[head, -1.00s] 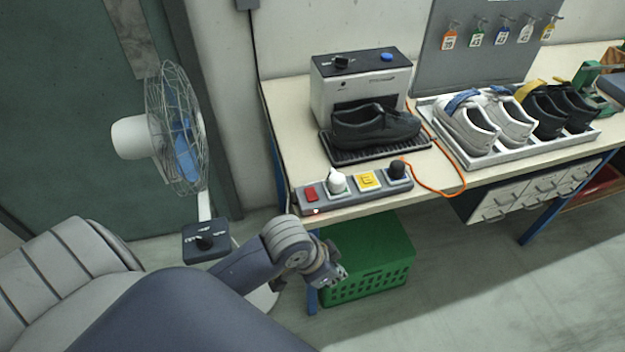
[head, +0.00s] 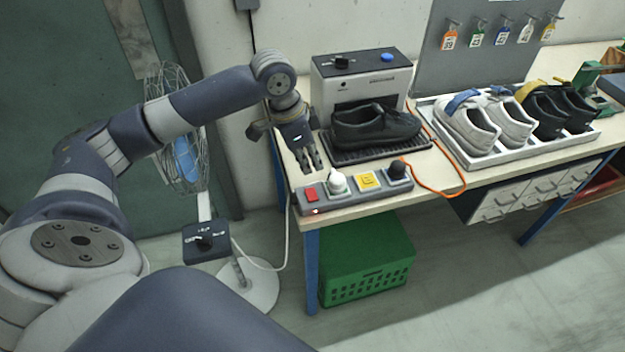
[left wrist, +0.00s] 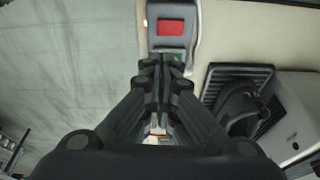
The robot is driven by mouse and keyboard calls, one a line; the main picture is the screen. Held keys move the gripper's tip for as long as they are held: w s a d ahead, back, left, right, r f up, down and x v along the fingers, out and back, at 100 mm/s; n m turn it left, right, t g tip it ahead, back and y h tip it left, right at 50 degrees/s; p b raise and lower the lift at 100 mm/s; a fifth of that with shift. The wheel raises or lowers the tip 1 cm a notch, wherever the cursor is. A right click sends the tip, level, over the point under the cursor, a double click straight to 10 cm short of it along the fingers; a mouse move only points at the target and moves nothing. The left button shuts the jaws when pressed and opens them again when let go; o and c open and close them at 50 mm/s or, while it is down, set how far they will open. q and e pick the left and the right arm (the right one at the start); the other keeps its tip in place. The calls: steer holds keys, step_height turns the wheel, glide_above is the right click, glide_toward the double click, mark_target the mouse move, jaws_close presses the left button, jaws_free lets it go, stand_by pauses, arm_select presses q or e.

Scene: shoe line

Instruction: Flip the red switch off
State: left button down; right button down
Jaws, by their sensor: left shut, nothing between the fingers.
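The red switch (head: 311,195) is at the left end of a grey power strip (head: 325,207) on the front left of the workbench. It also shows in the left wrist view, as a red rectangle (left wrist: 171,28) beyond my fingertips. My left gripper (head: 311,167) points down just behind the strip's left end, apart from the switch. In the left wrist view its fingers (left wrist: 161,75) are together with nothing between them. A white plug (head: 337,184), a yellow socket cover (head: 367,180) and a dark plug (head: 396,170) sit along the strip. My right gripper is not in view.
A grey machine (head: 322,92) with a black shoe (head: 372,125) on its ribbed tray stands just right of my gripper. An orange cable (head: 440,190) runs along the bench. A fan (head: 167,120) stands left, a green crate (head: 365,265) below.

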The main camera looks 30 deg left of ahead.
arm_select(q)
steer(key=shift+n, duration=0.4)
steer(key=a+r, duration=0.3)
steer(key=shift+w+a+r, duration=0.1)
steer(key=shift+w+r, duration=0.15)
steer(key=shift+w, duration=0.1)
steer(key=p, duration=0.3)
glide_toward(311, 194)
steer(key=w+f, duration=0.1)
steer(key=w+d+f, duration=0.1)
steer(key=f, duration=0.1)
steer(key=w+f, duration=0.1)
steer(key=f, duration=0.1)
steer(key=shift+w+d+f, duration=0.1)
steer(key=shift+w+d, duration=0.05)
steer(key=shift+w, duration=0.15)
steer(key=shift+f, duration=0.45)
steer(key=shift+f+h, duration=0.2)
steer(key=shift+h, duration=0.1)
